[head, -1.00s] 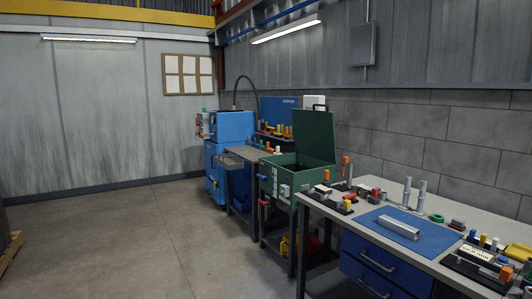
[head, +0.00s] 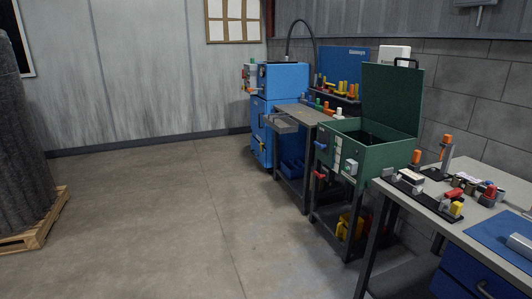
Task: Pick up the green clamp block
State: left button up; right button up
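I cannot make out a green clamp block for certain in the head view. A small green piece (head: 318,102) stands in the row of coloured parts at the back bench, too small to identify. The large green thing is an open-lidded box (head: 381,157) on a stand, and its inside is mostly hidden. Neither of my grippers shows in the view.
A grey workbench (head: 418,209) at the right holds a black rack (head: 431,201), small coloured parts and a blue mat (head: 497,228). A blue machine (head: 284,85) stands at the back. A dark roll on a pallet (head: 42,226) is at the left. The middle floor is clear.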

aim_at(320, 108)
jog(key=i+u, duration=0.2)
jog(key=i, duration=3.75)
jog(key=i+j+z, duration=0.15)
jog(key=i+z, duration=0.2)
jog(key=i, duration=0.15)
jog(key=i+j+z, duration=0.25)
jog(key=i+z, duration=0.15)
jog(key=i, duration=0.1)
